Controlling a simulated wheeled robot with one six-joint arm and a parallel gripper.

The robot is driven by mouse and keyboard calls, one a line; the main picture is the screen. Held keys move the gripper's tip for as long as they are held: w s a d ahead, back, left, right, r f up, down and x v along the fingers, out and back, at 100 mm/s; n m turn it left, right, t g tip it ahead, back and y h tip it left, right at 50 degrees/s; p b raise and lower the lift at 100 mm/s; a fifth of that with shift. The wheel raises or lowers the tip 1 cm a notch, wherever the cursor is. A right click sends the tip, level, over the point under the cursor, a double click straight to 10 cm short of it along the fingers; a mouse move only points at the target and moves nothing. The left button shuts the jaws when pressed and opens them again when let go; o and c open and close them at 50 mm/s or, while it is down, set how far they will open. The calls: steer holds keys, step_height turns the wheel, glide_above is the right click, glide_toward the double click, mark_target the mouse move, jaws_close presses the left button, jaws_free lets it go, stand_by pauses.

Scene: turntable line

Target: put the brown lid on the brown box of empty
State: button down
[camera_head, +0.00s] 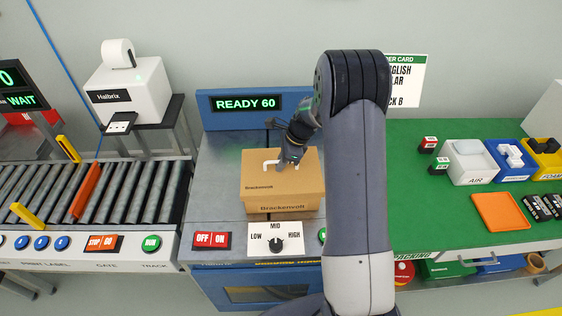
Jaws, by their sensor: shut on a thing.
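The brown lid (258,183) has a white handle on top and the print "Brackensoft". My gripper (284,163) comes down on it from above and is shut on the lid at its handle; the fingertips are partly hidden by the wrist. The brown box (286,210) is directly under the lid, and only its front face shows. The lid lines up with the box; I cannot tell whether it rests on it fully or hovers slightly above. The inside of the box is hidden.
The box stands on a grey metal station (222,190) with an OFF/ON switch (212,240), a LOW-MID-HIGH knob (276,244) and a "READY 60" display (246,103). A roller conveyor (130,192) is left. A green table (440,210) with bins is right. My arm blocks the middle right.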

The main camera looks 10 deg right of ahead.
steer(key=shift+f+b, duration=0.55)
steer(key=shift+f, duration=0.35)
stand_by(0.4)
steer(key=c, duration=1.4)
jaws_free()
steer(key=shift+c, duration=0.2)
steer(key=shift+r, duration=0.1)
steer(key=b+v, duration=0.1)
steer(key=v, duration=0.9)
steer(key=shift+d+r, duration=0.2)
steer(key=shift+r, duration=0.15)
